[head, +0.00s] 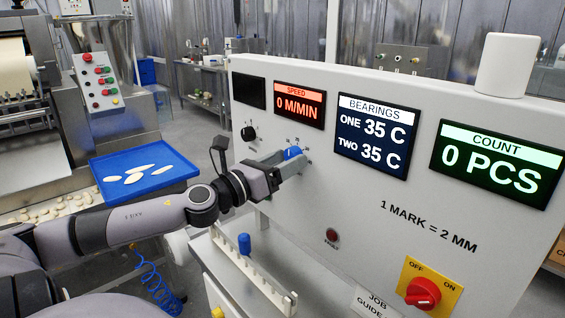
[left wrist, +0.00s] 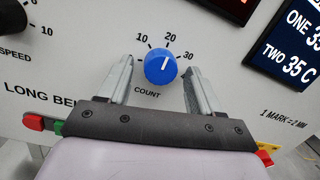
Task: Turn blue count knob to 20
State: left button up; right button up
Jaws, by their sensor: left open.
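The blue count knob (left wrist: 160,67) sits on the light panel above the label COUNT, with the marks 10, 20 and 30 around its top. Its short pale mark points up and slightly right, roughly toward 20; the exact setting is hard to tell. In the head view the knob (head: 292,153) is partly hidden by my left gripper (head: 283,160). In the left wrist view my left gripper (left wrist: 158,72) is open, with one finger on each side of the knob and a gap visible on both sides. The count display (head: 493,163) reads 0 PCS. My right gripper is out of view.
A black speed knob (head: 248,133) is left of the blue one. A red power switch (head: 423,293) is at the lower right of the panel. A rail with a blue peg (head: 244,244) stands below the gripper. A blue tray (head: 140,190) lies at the left.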

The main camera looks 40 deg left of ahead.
pick_arm(q)
jog(key=s, duration=0.7)
jog(key=shift+a+f, duration=0.35)
jog(key=shift+f, duration=0.1)
dwell(0.6)
